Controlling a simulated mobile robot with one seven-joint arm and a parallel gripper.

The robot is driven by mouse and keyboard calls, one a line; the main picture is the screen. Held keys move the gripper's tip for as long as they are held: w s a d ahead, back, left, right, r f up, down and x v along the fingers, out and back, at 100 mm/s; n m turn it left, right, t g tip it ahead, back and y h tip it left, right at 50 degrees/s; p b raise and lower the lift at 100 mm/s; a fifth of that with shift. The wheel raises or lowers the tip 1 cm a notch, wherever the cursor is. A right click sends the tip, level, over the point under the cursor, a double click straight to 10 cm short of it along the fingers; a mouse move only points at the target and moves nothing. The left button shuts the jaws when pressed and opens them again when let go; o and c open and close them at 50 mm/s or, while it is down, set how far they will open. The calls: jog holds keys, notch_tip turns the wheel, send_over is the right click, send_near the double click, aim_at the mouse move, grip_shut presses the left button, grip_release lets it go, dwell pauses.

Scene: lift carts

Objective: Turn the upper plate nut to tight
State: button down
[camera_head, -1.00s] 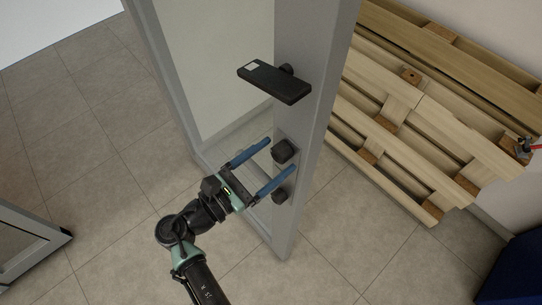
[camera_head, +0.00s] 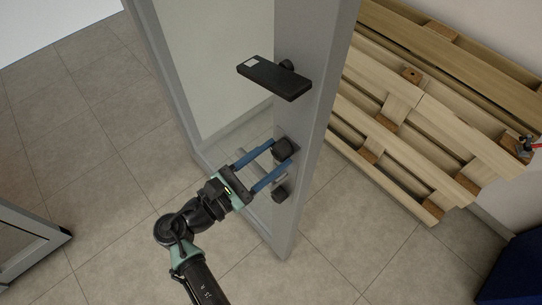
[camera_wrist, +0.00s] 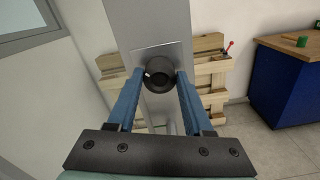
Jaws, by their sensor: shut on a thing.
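The upper plate nut (camera_head: 282,148) is a dark, blocky knob on the face of a grey upright (camera_head: 313,110). It also shows in the wrist view as a round black nut (camera_wrist: 158,74) in front of a square grey plate (camera_wrist: 160,50). My gripper (camera_head: 281,153) has its blue fingers on either side of this nut and is shut on it. In the wrist view the fingertips meet the nut's left and right sides. A second dark knob (camera_head: 279,194) sits lower on the same upright, below the fingers.
A wooden pallet (camera_head: 440,110) leans behind on the right. A blue cabinet (camera_wrist: 285,85) stands at the far right. A grey frame (camera_head: 30,240) is at lower left. The tiled floor between is clear.

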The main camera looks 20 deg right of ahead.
jog(key=m+b, duration=0.3)
jog(key=m, duration=0.2)
jog(key=shift+f, duration=0.2)
jog(key=shift+r+m+b, duration=0.1)
jog(key=shift+m+b, duration=1.5)
jog(key=shift+m, duration=0.7)
jog(key=shift+c, duration=1.5)
grip_release()
jog(key=b+v, duration=0.4)
jog(key=v, duration=0.9)
jog(key=shift+r, duration=0.1)
